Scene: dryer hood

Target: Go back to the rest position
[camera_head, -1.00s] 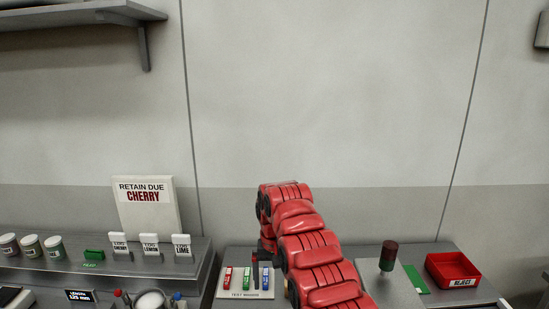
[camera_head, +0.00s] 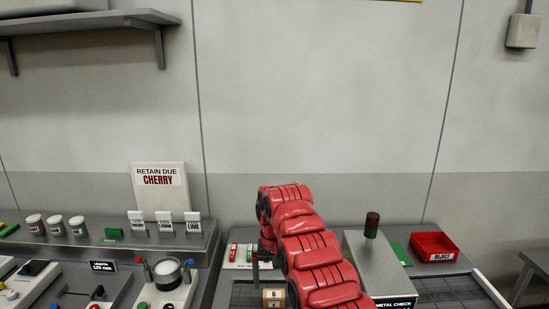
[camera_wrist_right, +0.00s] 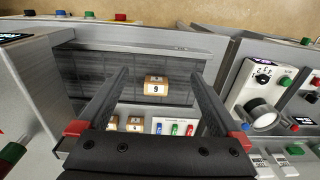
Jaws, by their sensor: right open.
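My right arm is red and reaches over the bench in the head view, and its gripper (camera_head: 262,262) is partly hidden by the arm itself. In the right wrist view the right gripper (camera_wrist_right: 160,85) has its two dark fingers wide apart with nothing held. A small tan box marked with a number (camera_wrist_right: 156,86) shows in the gap between the fingers, lying beyond them on a dark ribbed surface. A numbered tan box (camera_head: 274,298) also shows beside the arm in the head view. My left gripper is in neither view.
A metal check unit (camera_head: 375,270) with a dark red lamp (camera_head: 372,225) and a red reject bin (camera_head: 434,246) stand to the right of the arm. A cherry sign (camera_head: 158,190), jars and small tags stand on a ledge at left. A wall shelf (camera_head: 90,22) hangs above.

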